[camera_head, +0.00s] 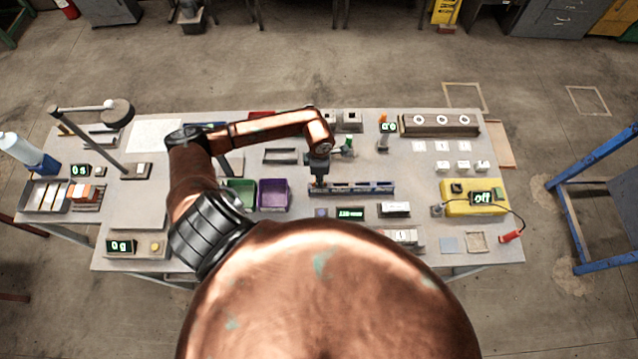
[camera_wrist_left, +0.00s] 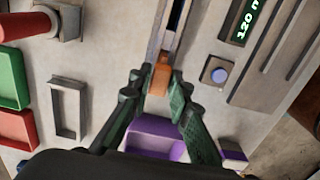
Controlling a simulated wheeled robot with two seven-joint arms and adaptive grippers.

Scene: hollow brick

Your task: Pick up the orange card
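The orange card (camera_wrist_left: 160,76) stands at the near end of a long narrow slotted rack in the left wrist view. In the head view only a small orange patch shows under my gripper, at the rack's left end. My left gripper (camera_wrist_left: 158,84) points down over that end, with one dark green fingertip on each side of the card. The fingertips are very close to its sides; I cannot tell whether they touch it. In the head view the left gripper (camera_head: 318,178) is above the left end of the rack (camera_head: 365,188). My right gripper is not in view.
Purple (camera_head: 273,195) and green (camera_head: 241,192) bins stand left of the rack. A display box (camera_head: 350,213) and a round-button box (camera_wrist_left: 215,72) are close by. A yellow box (camera_head: 460,208) with a cable is at the right. A lamp stand (camera_head: 95,140) rises at the left.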

